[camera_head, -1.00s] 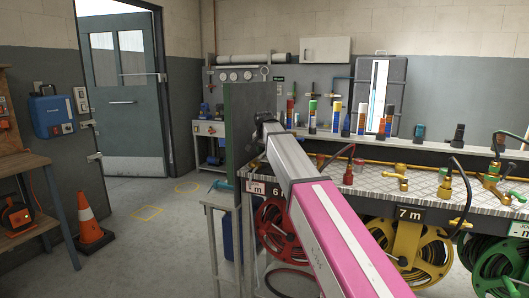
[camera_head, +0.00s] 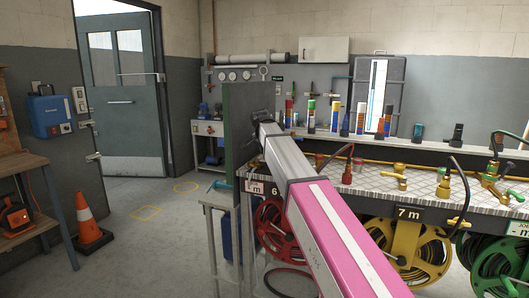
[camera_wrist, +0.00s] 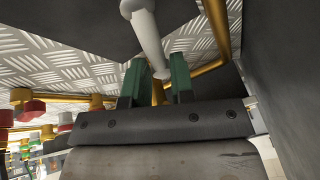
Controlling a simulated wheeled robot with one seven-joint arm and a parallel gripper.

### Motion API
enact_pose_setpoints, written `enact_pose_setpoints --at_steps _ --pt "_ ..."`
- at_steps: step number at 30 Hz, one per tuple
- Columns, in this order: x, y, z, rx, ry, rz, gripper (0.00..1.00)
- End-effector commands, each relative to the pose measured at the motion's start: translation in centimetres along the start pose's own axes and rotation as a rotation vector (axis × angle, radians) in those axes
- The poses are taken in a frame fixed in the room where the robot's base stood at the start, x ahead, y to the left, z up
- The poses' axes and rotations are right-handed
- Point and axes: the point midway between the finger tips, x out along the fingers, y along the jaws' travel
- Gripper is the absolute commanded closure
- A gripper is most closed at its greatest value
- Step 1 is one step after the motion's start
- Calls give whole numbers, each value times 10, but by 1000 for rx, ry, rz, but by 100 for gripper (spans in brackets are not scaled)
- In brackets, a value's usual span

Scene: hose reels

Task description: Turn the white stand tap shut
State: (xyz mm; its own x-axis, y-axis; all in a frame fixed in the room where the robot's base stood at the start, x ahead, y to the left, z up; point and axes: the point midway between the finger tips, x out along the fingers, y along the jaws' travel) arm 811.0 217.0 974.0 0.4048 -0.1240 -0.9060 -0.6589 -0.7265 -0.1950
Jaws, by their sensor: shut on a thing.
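The white stand tap (camera_wrist: 147,30) shows in the wrist view as a white lever reaching down from the top edge to between my green fingers. My gripper (camera_wrist: 157,66) is shut on this lever, one finger on each side of it. A brass pipe passes behind the fingers. In the head view my own arm and the dark upright panel are around that spot, and I cannot make out the tap or the fingertips there.
A dark upright panel (camera_head: 249,108) stands close beside my wrist. The treadplate bench (camera_head: 372,181) runs right with brass fittings, above hose reels (camera_head: 418,250). A traffic cone (camera_head: 88,225) stands on the left floor. The floor in the middle is mostly free.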

Motion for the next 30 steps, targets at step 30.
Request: enact_pose_setpoints --at_steps 30 --pt "-11 31 10 581 124 241 100"
